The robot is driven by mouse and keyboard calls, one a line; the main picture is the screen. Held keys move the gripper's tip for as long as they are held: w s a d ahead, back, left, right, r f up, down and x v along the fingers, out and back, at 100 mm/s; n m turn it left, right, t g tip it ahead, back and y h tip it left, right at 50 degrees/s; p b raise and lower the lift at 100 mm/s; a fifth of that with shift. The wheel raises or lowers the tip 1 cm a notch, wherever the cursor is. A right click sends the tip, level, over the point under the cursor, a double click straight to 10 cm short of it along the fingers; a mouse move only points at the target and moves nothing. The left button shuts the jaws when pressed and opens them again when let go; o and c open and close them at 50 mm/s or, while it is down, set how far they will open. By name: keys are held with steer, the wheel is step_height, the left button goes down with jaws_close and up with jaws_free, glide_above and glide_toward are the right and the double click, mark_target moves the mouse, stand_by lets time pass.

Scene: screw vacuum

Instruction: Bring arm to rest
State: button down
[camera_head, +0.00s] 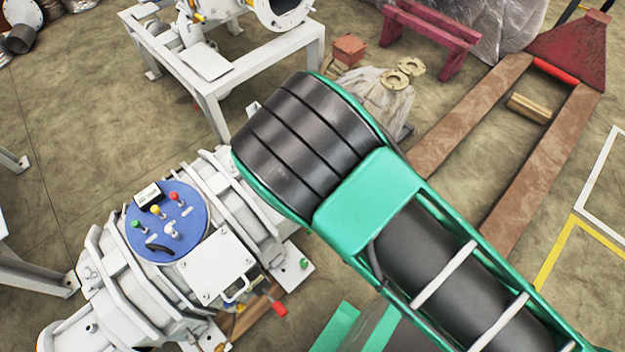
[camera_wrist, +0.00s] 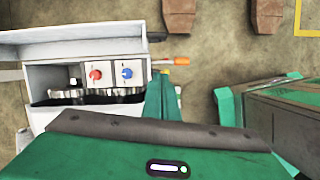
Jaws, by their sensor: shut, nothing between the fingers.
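My arm (camera_head: 365,205), green with black ribbed sections, reaches from the lower right of the head view up to the middle. Its bulky black joint (camera_head: 305,135) hides part of the floor and the right end of a white machine. The white machine (camera_head: 215,262) carries a round blue panel (camera_head: 167,221) with green, yellow and red knobs and stands left of my arm. In the picture, my arm overlaps the machine's upper right end; I cannot tell the gap between them.
A white frame table (camera_head: 215,90) stands behind. A pallet jack with rusty forks (camera_head: 470,115) lies to the right. The wrist view shows a white box (camera_wrist: 95,50) with a red and a blue knob, and an orange-handled tool (camera_wrist: 178,61). Bare floor shows at the head view's left.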

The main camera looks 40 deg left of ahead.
steer(key=shift+v, duration=0.85)
